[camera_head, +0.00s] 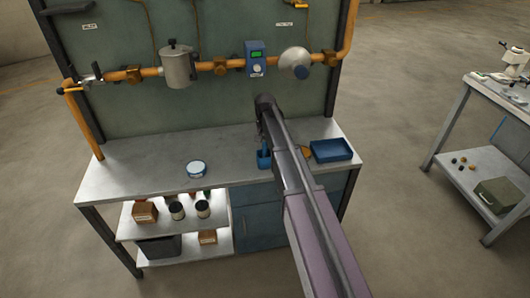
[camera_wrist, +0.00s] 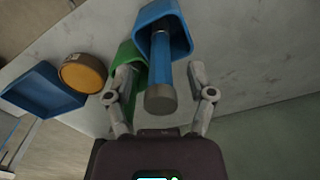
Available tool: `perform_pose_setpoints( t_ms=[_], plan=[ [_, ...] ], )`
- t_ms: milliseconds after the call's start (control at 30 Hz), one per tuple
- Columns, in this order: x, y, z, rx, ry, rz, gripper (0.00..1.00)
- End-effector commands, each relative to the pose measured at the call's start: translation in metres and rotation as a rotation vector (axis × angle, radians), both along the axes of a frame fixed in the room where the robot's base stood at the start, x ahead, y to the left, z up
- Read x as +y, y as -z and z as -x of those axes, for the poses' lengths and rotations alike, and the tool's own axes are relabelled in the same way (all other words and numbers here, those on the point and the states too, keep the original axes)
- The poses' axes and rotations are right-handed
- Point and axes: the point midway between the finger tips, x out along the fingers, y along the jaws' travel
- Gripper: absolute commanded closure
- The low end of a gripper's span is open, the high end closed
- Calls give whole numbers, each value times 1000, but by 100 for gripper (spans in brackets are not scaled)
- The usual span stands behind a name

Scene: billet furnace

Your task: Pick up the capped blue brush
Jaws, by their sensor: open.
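The blue brush (camera_wrist: 162,68) has a blue shaft and a dark grey end cap (camera_wrist: 160,98) in the wrist view. Its far end goes into a blue cup (camera_wrist: 178,28), where it is hidden. The cup also shows in the head view (camera_head: 264,161), beside my arm. My gripper (camera_wrist: 161,73) is open, with one finger on each side of the brush. I see a gap on the right; the left finger overlaps a green cup (camera_wrist: 129,60) behind it. Contact with the brush cannot be made out. In the head view my arm hides the gripper.
A blue tray (camera_head: 331,150) lies on the bench (camera_head: 130,172) to the right of the cup. A round orange-brown item (camera_wrist: 84,73) sits between tray and cups. A round blue-rimmed tin (camera_head: 197,168) stands left. Orange pipe (camera_head: 205,68) runs above the bench.

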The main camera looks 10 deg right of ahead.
Motion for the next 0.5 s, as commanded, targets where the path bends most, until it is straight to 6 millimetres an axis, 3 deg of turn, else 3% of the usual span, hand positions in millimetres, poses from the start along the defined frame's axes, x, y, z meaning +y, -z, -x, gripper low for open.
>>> perform_pose_setpoints(
  t_ms=[100,133,300,367,500],
  plan=[
    [0,0,0,0,0,0,30],
    [0,0,0,0,0,0,36],
    [0,0,0,0,0,0,86],
    [0,0,0,0,0,0,100],
    [0,0,0,0,0,0,100]
  ],
)
